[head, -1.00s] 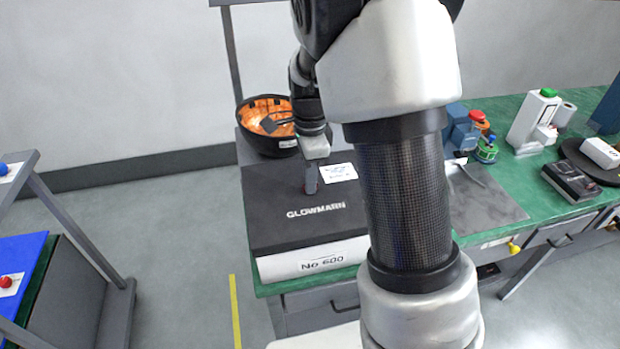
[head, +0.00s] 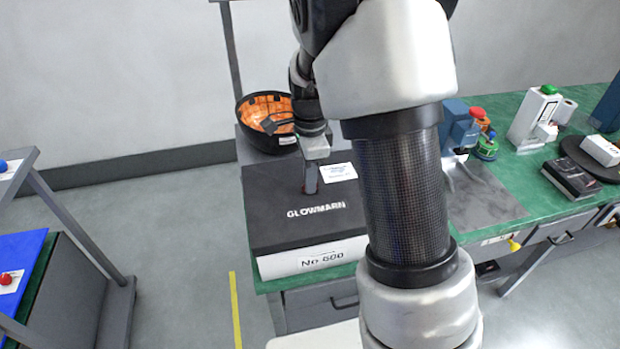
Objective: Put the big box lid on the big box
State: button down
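The big box lid (head: 285,215) is a flat black slab marked GLOWMARN, with a white label near its back. It lies over the big box (head: 285,266), whose white front marked No 600 shows below the lid's front edge. The lid looks level and lined up with the box; its right side is hidden behind my arm. My gripper (head: 311,186) points down at the middle of the lid, at or just above its surface. Its fingertips are small and seen edge-on, so I cannot tell whether they hold anything.
A black bowl (head: 250,137) with an orange inside stands behind the lid. A blue-topped rack stands at the left.

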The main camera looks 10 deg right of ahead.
jog(key=c, duration=1.9)
grip_release()
jog(key=shift+r, duration=0.1)
jog(key=shift+r+p, duration=0.95)
jog(key=shift+r, duration=7.7)
